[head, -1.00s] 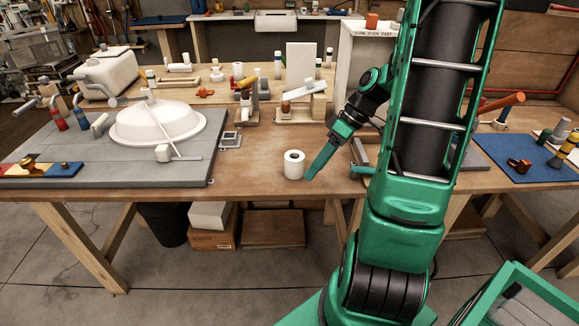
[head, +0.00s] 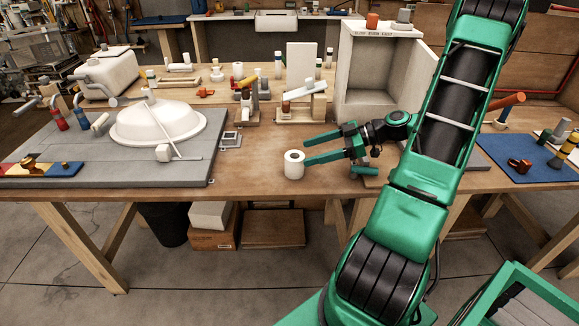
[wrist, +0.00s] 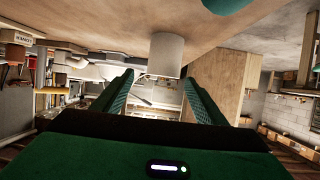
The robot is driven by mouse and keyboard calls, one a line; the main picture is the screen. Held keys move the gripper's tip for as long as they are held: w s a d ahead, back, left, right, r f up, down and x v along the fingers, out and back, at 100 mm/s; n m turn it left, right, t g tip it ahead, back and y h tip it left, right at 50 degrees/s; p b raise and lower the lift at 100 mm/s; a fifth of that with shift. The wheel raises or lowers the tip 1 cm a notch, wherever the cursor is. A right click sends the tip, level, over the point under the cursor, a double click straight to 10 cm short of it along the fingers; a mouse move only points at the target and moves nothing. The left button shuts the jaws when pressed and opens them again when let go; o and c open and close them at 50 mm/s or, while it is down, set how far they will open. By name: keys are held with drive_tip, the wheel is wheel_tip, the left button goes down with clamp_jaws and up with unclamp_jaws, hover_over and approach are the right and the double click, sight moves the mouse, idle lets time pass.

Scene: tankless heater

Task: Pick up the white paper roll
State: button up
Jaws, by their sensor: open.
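The white paper roll (head: 294,165) stands upright on the wooden workbench (head: 262,172) near its front edge, its dark core hole facing up. My gripper (head: 306,150) is just right of the roll in the head view, its green fingers spread and pointing left toward it. In the wrist view the picture is upside down, and the roll (wrist: 166,55) shows beyond the fingertips, roughly in line with the gap of my gripper (wrist: 158,77). The gripper is empty. I cannot tell whether the near finger touches the roll.
A grey board (head: 110,172) with a white dome (head: 157,124) lies on the left. A white open box (head: 380,80) stands behind my arm. A blue mat (head: 510,160) with small items is on the right. Bench space left of the roll is clear.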

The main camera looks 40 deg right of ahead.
sight(289, 155)
drive_tip(key=shift+x, duration=3.25)
drive_tip(key=shift+s+f, duration=0.15)
drive_tip(key=shift+c, duration=0.3)
drive_tip(key=c, duration=1.3)
drive_tip(key=shift+r, duration=0.85)
drive_tip(key=s+a+r, duration=0.2)
drive_tip(key=a+r, duration=0.1)
drive_tip(key=s+a+r, duration=0.2)
drive_tip(key=a+r, duration=0.1)
drive_tip(key=s+a+r, duration=0.3)
drive_tip(key=shift+a+r, duration=0.2)
drive_tip(key=shift+a, duration=0.1)
